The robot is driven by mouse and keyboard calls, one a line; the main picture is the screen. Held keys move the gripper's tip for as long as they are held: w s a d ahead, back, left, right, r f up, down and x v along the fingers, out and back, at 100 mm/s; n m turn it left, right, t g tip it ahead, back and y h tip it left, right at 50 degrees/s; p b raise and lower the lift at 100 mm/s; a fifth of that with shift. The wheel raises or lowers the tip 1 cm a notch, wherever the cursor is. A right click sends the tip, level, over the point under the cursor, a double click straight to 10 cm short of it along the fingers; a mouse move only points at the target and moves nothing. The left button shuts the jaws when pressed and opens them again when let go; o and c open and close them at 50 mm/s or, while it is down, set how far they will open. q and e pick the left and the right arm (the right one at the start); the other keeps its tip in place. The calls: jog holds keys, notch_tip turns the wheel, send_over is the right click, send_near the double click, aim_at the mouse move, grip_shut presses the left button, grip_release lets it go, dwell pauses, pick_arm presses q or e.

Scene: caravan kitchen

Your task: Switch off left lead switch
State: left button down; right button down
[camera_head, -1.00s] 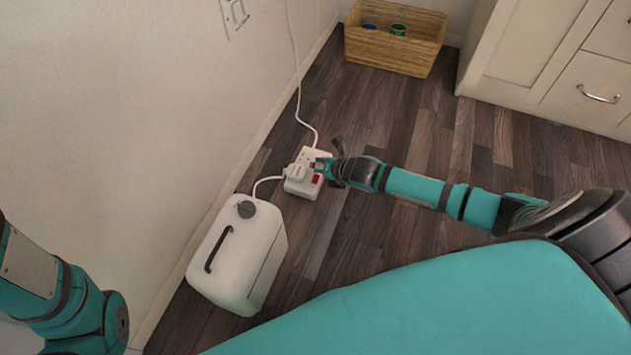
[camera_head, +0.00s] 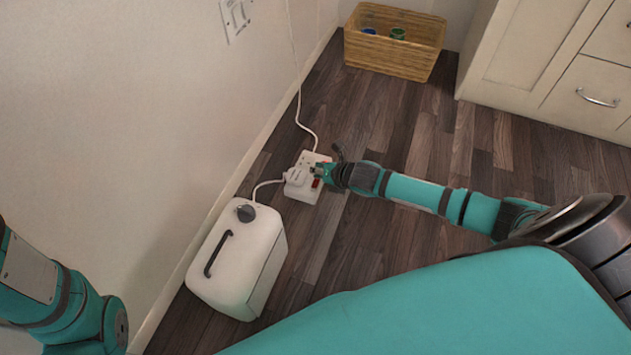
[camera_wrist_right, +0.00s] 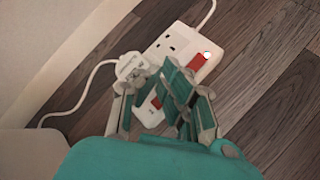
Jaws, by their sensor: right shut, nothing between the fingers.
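A white extension lead (camera_head: 306,160) lies on the floor by the wall; it also shows in the right wrist view (camera_wrist_right: 181,38). One socket holds a white plug (camera_wrist_right: 131,68); the other is empty. In the right wrist view a red switch with a bright spot (camera_wrist_right: 199,61) sits by the empty socket. Another red switch (camera_wrist_right: 157,102) shows near the plug, partly hidden by the fingers. My right gripper (camera_head: 318,172) is shut and empty over the lead's switch side, its fingertips (camera_wrist_right: 172,80) between the switches in view. Contact cannot be told. Only links of my left arm show.
A white container (camera_head: 240,262) with a black handle stands beside the lead, joined to the plug by a cable. A wicker basket (camera_head: 392,58) stands at the back. A cabinet (camera_head: 540,70) is at the right. The wall is close on the left; floor right of the lead is clear.

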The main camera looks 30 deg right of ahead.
jog(key=shift+f, duration=0.2)
dwell(0.4)
jog(key=shift+f, duration=0.2)
jog(key=shift+w+d+f, duration=0.1)
jog(key=shift+f, duration=0.2)
dwell(0.6)
jog(key=shift+r+p, duration=0.85)
jog(key=shift+p, duration=0.2)
